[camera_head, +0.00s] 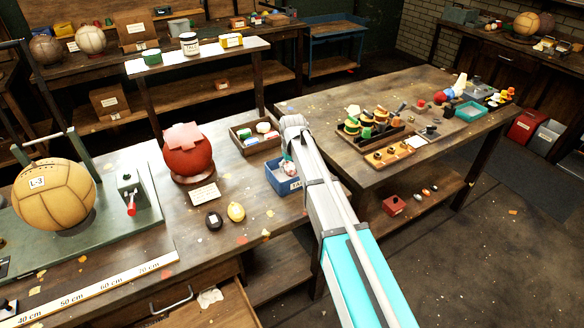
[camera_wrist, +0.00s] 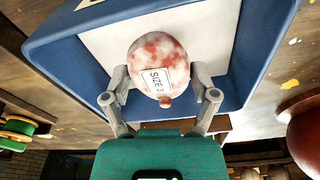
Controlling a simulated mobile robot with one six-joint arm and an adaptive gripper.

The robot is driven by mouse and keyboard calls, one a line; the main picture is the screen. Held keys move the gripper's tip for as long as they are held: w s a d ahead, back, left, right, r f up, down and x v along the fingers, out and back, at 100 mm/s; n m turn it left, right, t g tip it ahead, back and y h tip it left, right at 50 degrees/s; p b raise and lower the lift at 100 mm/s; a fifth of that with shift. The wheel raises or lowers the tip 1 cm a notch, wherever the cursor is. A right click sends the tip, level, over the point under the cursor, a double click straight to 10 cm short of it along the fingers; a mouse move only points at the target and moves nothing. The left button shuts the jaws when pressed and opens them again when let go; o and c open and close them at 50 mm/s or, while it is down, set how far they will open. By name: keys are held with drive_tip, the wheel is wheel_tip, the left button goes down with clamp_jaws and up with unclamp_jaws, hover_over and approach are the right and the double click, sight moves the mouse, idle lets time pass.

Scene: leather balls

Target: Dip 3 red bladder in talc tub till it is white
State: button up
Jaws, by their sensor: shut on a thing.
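A small round bladder (camera_wrist: 157,60) with a "SIZE 3" label is mottled, with white powder patches over its red skin and some red still showing. It sits between the fingers of my gripper (camera_wrist: 160,97), which is shut on it. The bladder is over the blue talc tub (camera_wrist: 65,50), whose white talc (camera_wrist: 100,45) fills the background behind it. Whether it touches the powder I cannot tell. In the head view the tub (camera_head: 279,182) stands at the bench's right edge, and my arm hides much of the bladder (camera_head: 287,168).
A large red ball (camera_head: 188,160) sits left of the tub, with a wooden tray (camera_head: 243,148) behind. A tan "L-3" ball (camera_head: 55,200) is far left. Another table (camera_head: 350,180) stands right.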

sight(291, 166)
drive_tip(key=shift+r+p, duration=3.75)
drive_tip(key=shift+r, duration=0.2)
